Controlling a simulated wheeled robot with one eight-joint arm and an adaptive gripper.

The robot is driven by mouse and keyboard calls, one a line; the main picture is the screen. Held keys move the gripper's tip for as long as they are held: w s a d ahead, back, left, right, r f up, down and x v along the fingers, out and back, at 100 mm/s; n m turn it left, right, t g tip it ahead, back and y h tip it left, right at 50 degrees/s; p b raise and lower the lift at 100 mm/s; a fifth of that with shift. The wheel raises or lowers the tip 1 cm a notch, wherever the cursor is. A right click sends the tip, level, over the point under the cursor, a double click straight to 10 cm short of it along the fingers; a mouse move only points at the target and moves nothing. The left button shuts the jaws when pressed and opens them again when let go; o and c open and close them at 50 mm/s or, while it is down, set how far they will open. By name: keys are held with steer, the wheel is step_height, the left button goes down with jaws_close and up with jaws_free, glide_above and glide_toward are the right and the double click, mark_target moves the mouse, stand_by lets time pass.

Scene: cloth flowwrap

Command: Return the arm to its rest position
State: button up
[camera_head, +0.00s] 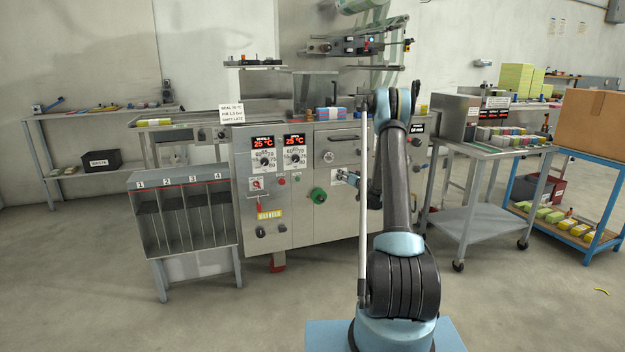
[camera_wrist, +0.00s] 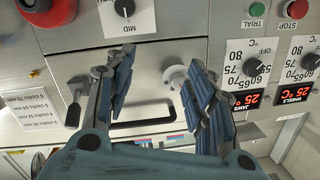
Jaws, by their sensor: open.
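My arm (camera_head: 397,190) rises from its base at the lower right and bends over at the top, toward the machine's front panel. In the wrist view my gripper (camera_wrist: 160,68) is open. Its two blue-padded fingers stand apart with nothing held between them. A round pale knob on a shaft (camera_wrist: 175,73) shows behind the gap, close to the right finger. I cannot tell whether they touch.
The grey machine (camera_head: 300,160) stands close ahead, with a green knob (camera_head: 318,195) and a black handle (camera_wrist: 145,122). A numbered rack (camera_head: 185,215) stands left. A wheeled table (camera_head: 485,146) and a blue cart with a cardboard box (camera_head: 594,122) stand right.

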steer(key=s+a+r+n+g+y, duration=0.15)
steer(key=s+a+r+g, duration=0.4)
steer(key=s+r, duration=0.7)
steer(key=s+a+r+g+h, duration=0.1)
steer(key=s+a+r, duration=0.1)
steer(key=s, duration=0.7)
steer(key=s+a+r+g, duration=0.1)
steer(key=s+a+r, duration=0.15)
steer(key=s, duration=0.65)
steer(key=s+d+f+g+h, duration=0.1)
steer(key=s+g+h, duration=0.1)
steer(key=s, duration=1)
steer(key=s+d+f+g+h, duration=0.1)
steer(key=s+d+f, duration=0.1)
steer(key=s, duration=0.9)
steer(key=s+d+f+g+h, duration=0.1)
steer(key=s+d+f, duration=0.1)
steer(key=s, duration=0.4)
steer(key=s+d+f+m+g+h, duration=0.1)
steer(key=s+d+f, duration=0.1)
steer(key=s+f, duration=0.2)
steer(key=s+d+f+m+g+h, duration=0.1)
steer(key=s+d+f+h, duration=0.1)
steer(key=s, duration=0.8)
steer(key=shift+s+d+f, duration=0.15)
steer(key=shift+d+f, duration=0.15)
steer(key=shift+f, duration=0.1)
